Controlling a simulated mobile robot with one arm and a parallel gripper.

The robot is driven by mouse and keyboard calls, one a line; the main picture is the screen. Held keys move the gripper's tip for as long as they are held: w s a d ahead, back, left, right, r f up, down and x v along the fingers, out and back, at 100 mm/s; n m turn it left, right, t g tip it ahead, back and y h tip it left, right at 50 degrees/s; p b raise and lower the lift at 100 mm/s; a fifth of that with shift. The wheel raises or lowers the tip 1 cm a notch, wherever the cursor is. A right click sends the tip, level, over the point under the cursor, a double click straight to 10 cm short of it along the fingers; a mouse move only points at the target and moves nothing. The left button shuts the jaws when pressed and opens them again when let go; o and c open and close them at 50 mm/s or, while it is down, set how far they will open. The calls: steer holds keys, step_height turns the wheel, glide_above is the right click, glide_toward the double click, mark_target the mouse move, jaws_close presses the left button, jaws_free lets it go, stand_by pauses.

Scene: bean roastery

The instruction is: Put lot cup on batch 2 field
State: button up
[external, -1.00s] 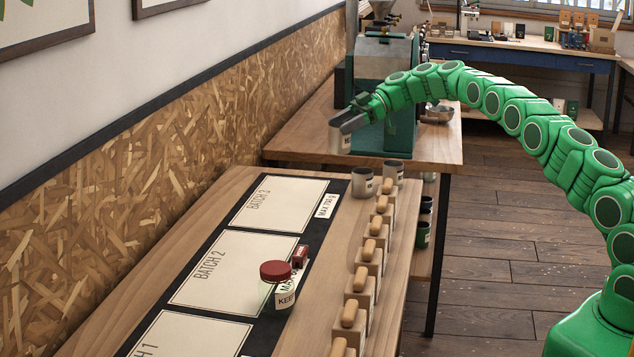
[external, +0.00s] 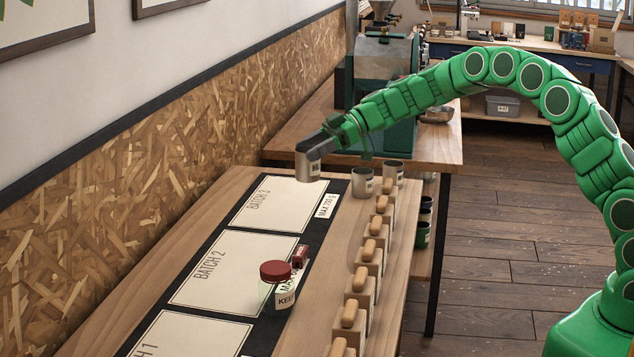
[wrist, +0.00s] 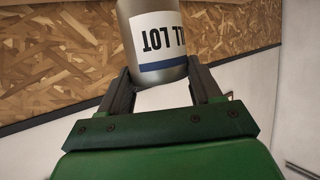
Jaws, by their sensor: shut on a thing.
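The lot cup (external: 308,166) is a metal cup with a white label, held in the air above the batch 3 field (external: 278,204). In the wrist view the cup (wrist: 154,45) sits between the two fingers, its label reading upside down. My gripper (external: 322,145) is shut on the cup, and the fingers also show in the wrist view (wrist: 163,82). The batch 2 field (external: 222,268) is a cream panel on the dark mat, nearer the camera than batch 3. Its surface is mostly bare.
Two metal cups (external: 362,183) stand right of batch 3. A row of wooden-handled pieces (external: 365,251) lines the table's right side.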

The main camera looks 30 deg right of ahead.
steer(key=s+a+f+g, duration=0.1)
steer(key=s+a+f, duration=0.1)
steer(key=s+a, duration=0.65)
steer(key=w+a+f, duration=0.6)
steer(key=w+f, duration=0.3)
steer(key=w, duration=0.1)
steer(key=shift+n, duration=0.4)
steer(key=shift+f, duration=1.7)
steer(key=shift+f, duration=0.1)
steer(key=o, duration=1.1)
